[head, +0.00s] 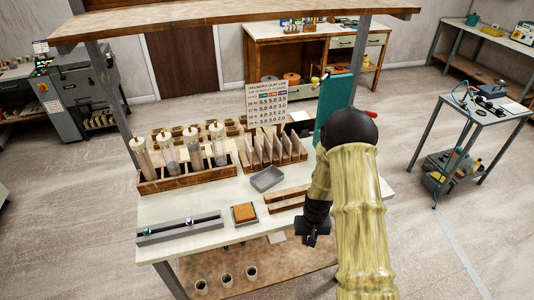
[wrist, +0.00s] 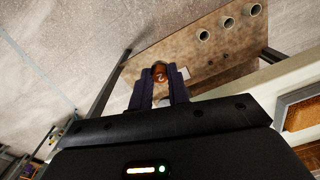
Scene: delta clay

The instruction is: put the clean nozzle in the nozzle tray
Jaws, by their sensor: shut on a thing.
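My gripper (head: 311,240) hangs just past the front right edge of the bench in the head view. In the wrist view its two dark fingers (wrist: 160,88) are shut on a small copper-brown nozzle (wrist: 159,71), with a pale mark on its end. The nozzle is too small to make out in the head view, and I cannot tell whether it is clean.
A long grey rail (head: 180,228) with small shiny pieces lies at the bench's front left. A wooden rack (head: 190,178) of tall tubes stands behind. Several cups (wrist: 228,23) are on the lower shelf.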

